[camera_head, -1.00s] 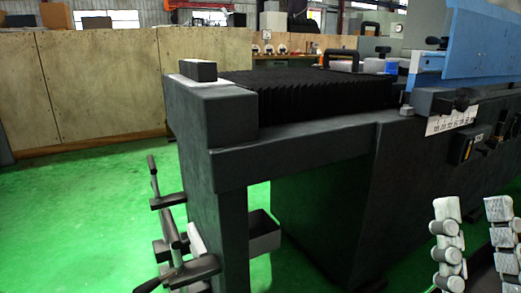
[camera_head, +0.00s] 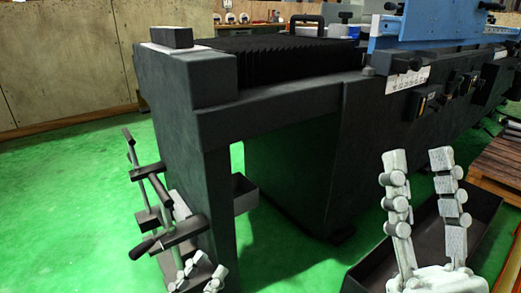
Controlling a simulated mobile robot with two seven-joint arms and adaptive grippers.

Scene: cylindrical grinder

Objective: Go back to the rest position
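My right gripper (camera_head: 417,157) stands upright at the lower right, in front of the dark grinder. Its two pale, jointed fingers are spread apart with nothing between them. My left gripper (camera_head: 208,265) shows only partly at the bottom edge, just below the grinder's hand levers. Its visible fingertips are apart and nothing shows between them; its base is cut off. The cylindrical grinder (camera_head: 290,125) is a long dark machine with black bellows on top and a blue guard (camera_head: 440,22) at the back right.
Grey hand levers (camera_head: 160,190) stick out from the grinder's left end. A dark open tray (camera_head: 484,207) lies behind and beside my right gripper. A wooden pallet (camera_head: 500,160) is at the right edge. The green floor (camera_head: 60,200) at the left is clear.

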